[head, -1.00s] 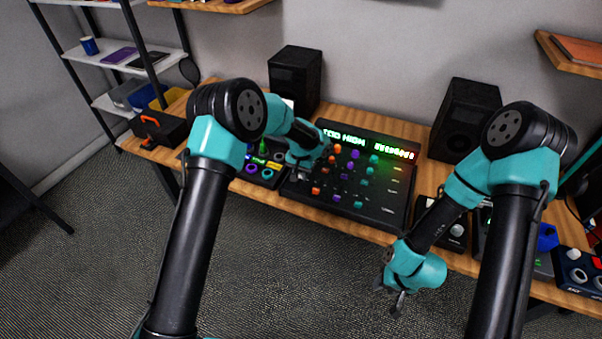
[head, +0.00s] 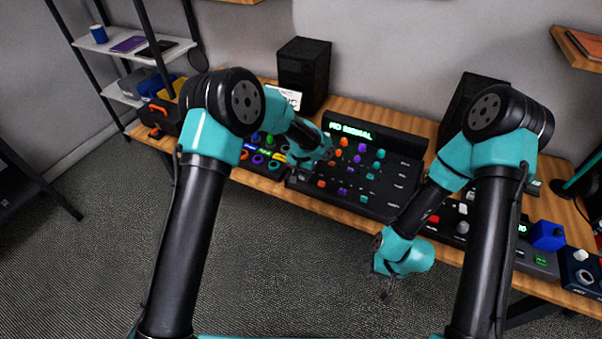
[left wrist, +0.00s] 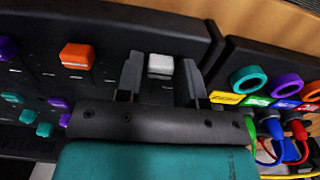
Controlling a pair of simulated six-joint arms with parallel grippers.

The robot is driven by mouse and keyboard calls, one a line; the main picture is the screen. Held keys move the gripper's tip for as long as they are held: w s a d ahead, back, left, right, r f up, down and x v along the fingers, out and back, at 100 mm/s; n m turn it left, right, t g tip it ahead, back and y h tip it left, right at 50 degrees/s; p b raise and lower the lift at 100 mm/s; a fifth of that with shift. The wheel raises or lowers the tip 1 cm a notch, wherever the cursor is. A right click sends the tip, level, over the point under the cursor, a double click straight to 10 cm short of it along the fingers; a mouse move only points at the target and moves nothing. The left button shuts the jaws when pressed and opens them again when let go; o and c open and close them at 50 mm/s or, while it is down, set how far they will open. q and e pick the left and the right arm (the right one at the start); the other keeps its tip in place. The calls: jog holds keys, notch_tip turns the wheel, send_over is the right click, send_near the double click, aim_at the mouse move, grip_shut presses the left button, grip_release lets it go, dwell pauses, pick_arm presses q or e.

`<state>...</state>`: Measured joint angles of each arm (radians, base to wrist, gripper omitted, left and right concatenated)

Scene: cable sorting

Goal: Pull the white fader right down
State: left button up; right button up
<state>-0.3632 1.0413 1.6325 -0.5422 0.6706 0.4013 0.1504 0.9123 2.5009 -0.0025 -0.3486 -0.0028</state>
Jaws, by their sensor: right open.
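In the left wrist view the white fader cap (left wrist: 160,66) sits on the black mixer panel. My left gripper (left wrist: 159,82) has its two fingers apart, one on each side of the cap, with gaps visible. In the head view my left gripper (head: 300,176) is low at the left end of the mixer (head: 378,207) and hides the white fader. The mixer display (head: 351,131) reads "NO SIGNAL". My right gripper (head: 386,290) is open and empty in front of the table's front edge.
An orange fader (left wrist: 77,56) and a purple one (left wrist: 6,48) lie beside the white one. A box with coloured rings and plugged cables (left wrist: 285,125) adjoins the mixer. Speakers (head: 303,75) stand behind. Floor in front is clear.

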pick_arm(q)
jog(key=shift+o, duration=1.3)
notch_tip(320, 180, up, 17)
jog(key=shift+r, duration=0.2)
jog(key=s+a+f+n+h, duration=0.1)
jog(key=s+a+f+h, duration=0.1)
jog(key=s+a+f, duration=0.6)
jog(key=s+a+f+n+h, duration=0.1)
jog(key=s+a+f, duration=0.3)
jog(key=f, duration=0.9)
jog(key=s+a+f+n, duration=0.2)
jog(key=s+a+f, duration=0.1)
jog(key=s, duration=0.6)
jog(key=s+a+f+n, duration=0.2)
jog(key=s+a+f, duration=0.2)
jog(key=s, duration=0.5)
jog(key=shift+s+a+f+n+t+h, duration=0.2)
jog(key=shift+s+a+n+t+h, duration=0.15)
jog(key=shift+a, duration=0.9)
